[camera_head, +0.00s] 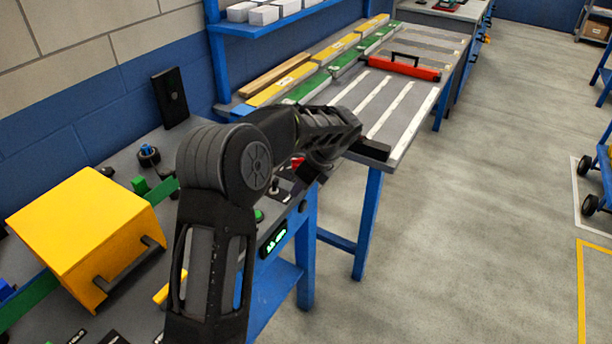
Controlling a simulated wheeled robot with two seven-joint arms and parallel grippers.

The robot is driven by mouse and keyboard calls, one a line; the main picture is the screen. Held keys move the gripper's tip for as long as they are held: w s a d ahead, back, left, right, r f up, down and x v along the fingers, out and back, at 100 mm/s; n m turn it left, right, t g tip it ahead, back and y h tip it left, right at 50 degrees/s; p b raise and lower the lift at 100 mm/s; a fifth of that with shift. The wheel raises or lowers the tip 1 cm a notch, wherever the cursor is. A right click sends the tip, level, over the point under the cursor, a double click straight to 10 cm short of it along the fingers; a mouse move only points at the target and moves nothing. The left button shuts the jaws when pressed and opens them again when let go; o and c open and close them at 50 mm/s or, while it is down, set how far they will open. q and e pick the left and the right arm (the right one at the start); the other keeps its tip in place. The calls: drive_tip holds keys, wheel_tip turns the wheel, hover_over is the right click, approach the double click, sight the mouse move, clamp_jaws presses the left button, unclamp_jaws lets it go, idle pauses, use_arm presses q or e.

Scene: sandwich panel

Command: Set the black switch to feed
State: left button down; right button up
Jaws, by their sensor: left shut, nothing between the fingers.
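My left arm rises from the bottom and bends to the right over the front panel. My left gripper (312,172) is a dark shape under the wrist, at the panel's right end. Its fingers are shut with nothing seen between them, though the tips are hard to make out. A small black switch with an upright lever (275,186) stands on the panel, just left of and below the gripper. Its setting and any feed label are too small to read. I cannot tell whether the gripper touches it. My right gripper is not in view.
Beside the switch are a red part (297,162), a green button (258,215) and a lit green display (272,240). A yellow box (80,235) with a handle stands on the left.

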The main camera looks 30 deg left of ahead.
use_arm(q)
drive_tip(key=shift+a+r+p, duration=0.2)
drive_tip(key=shift+a+r, duration=0.1)
drive_tip(key=shift+a, duration=0.7)
drive_tip(key=shift+a+r+p, duration=0.15)
drive_tip(key=shift+a+r, duration=0.1)
drive_tip(key=shift+a, duration=0.7)
drive_tip(key=a+r+h+p, duration=0.1)
drive_tip(key=h+p, duration=0.1)
drive_tip(key=p, duration=0.4)
drive_tip(key=shift+s+a+r, duration=0.1)
drive_tip(key=shift+a+r, duration=0.2)
drive_tip(key=shift+a+h+p, duration=0.3)
drive_tip(key=shift+h+p, duration=0.05)
drive_tip(key=shift+h, duration=0.05)
drive_tip(key=shift+d+f+b, duration=0.1)
drive_tip(key=shift+f+b, duration=0.25)
drive_tip(key=shift+b, duration=0.05)
drive_tip(key=shift+r, duration=0.15)
drive_tip(key=shift+r+p, duration=0.7)
drive_tip(key=shift+p, duration=0.05)
